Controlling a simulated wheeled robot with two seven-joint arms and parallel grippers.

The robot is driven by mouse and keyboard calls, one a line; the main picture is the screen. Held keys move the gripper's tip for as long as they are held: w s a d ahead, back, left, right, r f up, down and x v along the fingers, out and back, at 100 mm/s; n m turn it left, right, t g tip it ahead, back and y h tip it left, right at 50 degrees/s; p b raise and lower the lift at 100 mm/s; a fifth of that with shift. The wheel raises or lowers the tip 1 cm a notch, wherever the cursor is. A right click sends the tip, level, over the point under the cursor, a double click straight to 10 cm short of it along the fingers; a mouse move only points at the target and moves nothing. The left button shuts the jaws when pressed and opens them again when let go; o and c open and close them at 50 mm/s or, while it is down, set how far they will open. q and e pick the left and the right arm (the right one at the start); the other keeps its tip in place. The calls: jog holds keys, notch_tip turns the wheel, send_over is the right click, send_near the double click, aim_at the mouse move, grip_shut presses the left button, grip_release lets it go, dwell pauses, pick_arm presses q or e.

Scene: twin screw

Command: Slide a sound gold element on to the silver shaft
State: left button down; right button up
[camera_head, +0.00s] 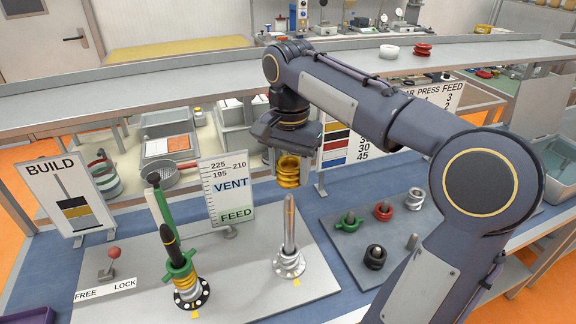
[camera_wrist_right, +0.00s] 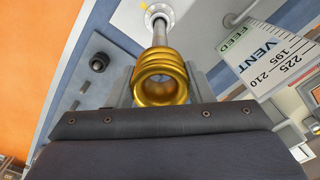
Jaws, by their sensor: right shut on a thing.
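My right gripper (camera_head: 289,167) is shut on a gold element (camera_head: 289,172), a ribbed ring. It holds the element in the air above the silver shaft (camera_head: 290,225). The shaft stands upright on a round flanged base on the grey plate, and its top looks bare and apart from the element. In the right wrist view the gold element (camera_wrist_right: 160,84) sits between the fingers, with the silver shaft (camera_wrist_right: 159,33) beyond it, seen just past its edge. My left gripper is not in view.
A second shaft (camera_head: 168,240) with a black tip carries green and gold elements on the left. A VENT/FEED sign (camera_head: 228,190) and BUILD sign (camera_head: 70,195) stand behind the plate.

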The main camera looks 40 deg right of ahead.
aim_at(289, 195)
jog(key=shift+f+b, duration=1.55)
jog(key=shift+f, duration=0.05)
jog(key=shift+f+b, duration=0.75)
jog(key=shift+f, duration=0.7)
jog(key=shift+f+b, duration=2.3)
jog(key=shift+f, duration=1)
jog(key=o, duration=1.2)
notch_tip(289, 195, up, 8)
jog(key=shift+f+p, duration=0.1)
jog(key=shift+p, duration=0.45)
